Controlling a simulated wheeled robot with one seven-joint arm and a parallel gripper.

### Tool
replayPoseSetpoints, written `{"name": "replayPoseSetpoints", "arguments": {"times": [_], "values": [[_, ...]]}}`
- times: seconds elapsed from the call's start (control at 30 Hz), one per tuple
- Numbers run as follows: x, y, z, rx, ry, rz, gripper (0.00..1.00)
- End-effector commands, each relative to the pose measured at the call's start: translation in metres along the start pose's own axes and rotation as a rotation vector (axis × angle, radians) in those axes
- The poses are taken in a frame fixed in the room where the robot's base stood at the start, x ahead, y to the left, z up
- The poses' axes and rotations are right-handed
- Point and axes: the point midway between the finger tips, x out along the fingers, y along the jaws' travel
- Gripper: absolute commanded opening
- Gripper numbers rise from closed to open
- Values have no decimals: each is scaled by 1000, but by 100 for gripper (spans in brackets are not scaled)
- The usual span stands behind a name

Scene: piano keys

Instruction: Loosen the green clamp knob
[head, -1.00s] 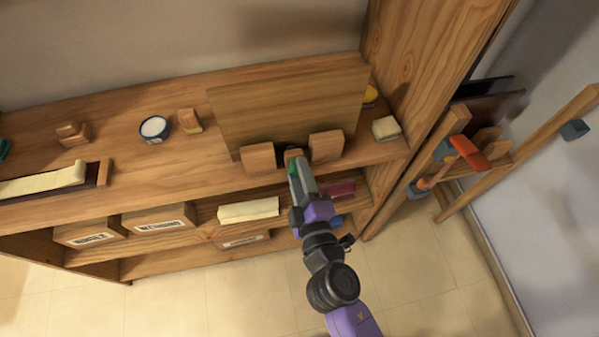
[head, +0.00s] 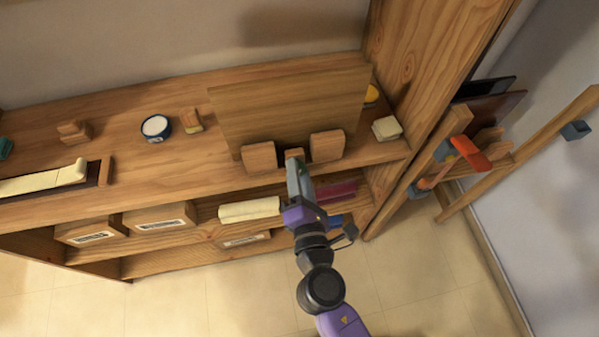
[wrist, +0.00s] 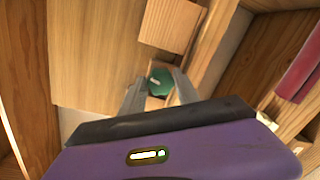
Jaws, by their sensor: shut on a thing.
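The green clamp knob (wrist: 160,82) is between the fingers of my gripper (wrist: 159,92) in the wrist view. A pale mark shows on its face. My gripper is shut on the knob, with a finger on each side of it. In the head view my gripper (head: 296,172) reaches the front edge of the bench top, between two wooden blocks, and it hides the knob there. An upright wooden board (head: 290,105) stands behind the blocks.
The left block (head: 259,158) and right block (head: 327,146) stand close on both sides of my gripper. A round tin (head: 156,127) and small blocks are to the left on the bench. Boxes and a cream roll (head: 249,209) lie on the shelf below.

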Motion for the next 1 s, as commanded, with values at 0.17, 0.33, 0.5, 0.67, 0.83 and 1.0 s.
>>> {"name": "replayPoseSetpoints", "arguments": {"times": [0.17, 0.33, 0.5, 0.67, 0.83, 1.0], "values": [[-1, -2, -4, -115, -4, -1, 0], [-2, -2, -4, -192, -11, 0, 0], [-2, -2, -4, -234, -15, 0, 0], [-2, -2, -4, -249, -17, 0, 0], [-2, -3, -4, -252, -18, -1, 0], [-2, -3, -4, -252, -18, -1, 0]]}}
